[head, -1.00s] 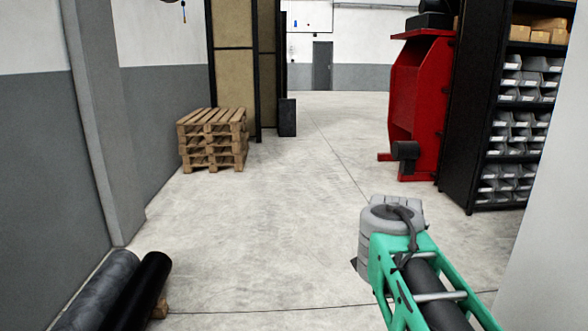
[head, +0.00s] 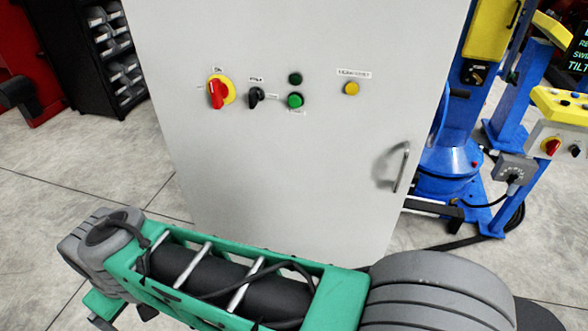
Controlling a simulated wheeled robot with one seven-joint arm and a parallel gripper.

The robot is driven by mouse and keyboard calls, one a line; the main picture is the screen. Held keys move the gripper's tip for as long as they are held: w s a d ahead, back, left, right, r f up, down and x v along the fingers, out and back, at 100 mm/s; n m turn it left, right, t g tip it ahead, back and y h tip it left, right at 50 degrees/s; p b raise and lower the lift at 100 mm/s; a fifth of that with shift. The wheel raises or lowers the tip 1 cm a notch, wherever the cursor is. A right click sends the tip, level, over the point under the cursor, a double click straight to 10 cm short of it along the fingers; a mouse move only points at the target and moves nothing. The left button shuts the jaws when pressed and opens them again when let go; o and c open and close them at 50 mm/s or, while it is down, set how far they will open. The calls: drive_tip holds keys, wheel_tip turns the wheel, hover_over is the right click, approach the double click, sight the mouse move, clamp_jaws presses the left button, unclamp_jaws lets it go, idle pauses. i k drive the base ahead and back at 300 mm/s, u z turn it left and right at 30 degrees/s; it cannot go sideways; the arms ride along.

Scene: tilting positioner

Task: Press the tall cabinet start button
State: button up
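The tall light grey cabinet (head: 270,180) stands in front of me in the head view. Its door carries a red and yellow rotary switch (head: 218,92), a black selector knob (head: 256,96), a bright green round button (head: 295,100) with a label below it, and a dark green round element (head: 295,78) just above that. A yellow round button or lamp (head: 351,89) sits to the right. The small labels are too blurred to read surely. My green and grey arm crosses the bottom of the view, below and apart from these controls. My gripper is not seen.
A metal door handle (head: 402,167) stands out at the cabinet's right. Right of it are a blue positioner (head: 448,165) and a yellow-topped control box (head: 558,105) with cables. A black shelf rack (head: 78,60) and a red machine (head: 38,85) stand left. Floor is clear at left.

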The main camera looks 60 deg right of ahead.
sight(295, 101)
drive_tip(key=z, duration=2)
